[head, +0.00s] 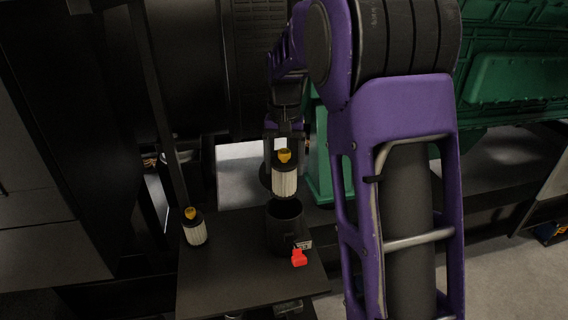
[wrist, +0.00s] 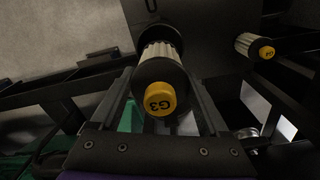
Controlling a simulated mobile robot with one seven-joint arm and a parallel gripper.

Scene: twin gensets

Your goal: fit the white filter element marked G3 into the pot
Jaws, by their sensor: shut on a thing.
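My gripper (head: 284,150) is shut on the white filter element marked G3 (head: 284,180). The element is a pale pleated cylinder with a dark end cap and a yellow knob. In the wrist view the element (wrist: 160,85) sits between the two fingers of my gripper (wrist: 155,105), and G3 reads on its knob. The black pot (head: 286,230) stands on a dark plate, open at the top. The element hangs upright just above the pot's mouth in the head view; whether its lower end is inside the rim is hard to tell.
A second pleated element (head: 194,228) with a yellow knob stands at the left of the dark plate (head: 225,285); its marking is unclear in the wrist view (wrist: 256,47). A red part (head: 299,257) sits at the pot's front right. A green engine (head: 515,80) is behind my arm.

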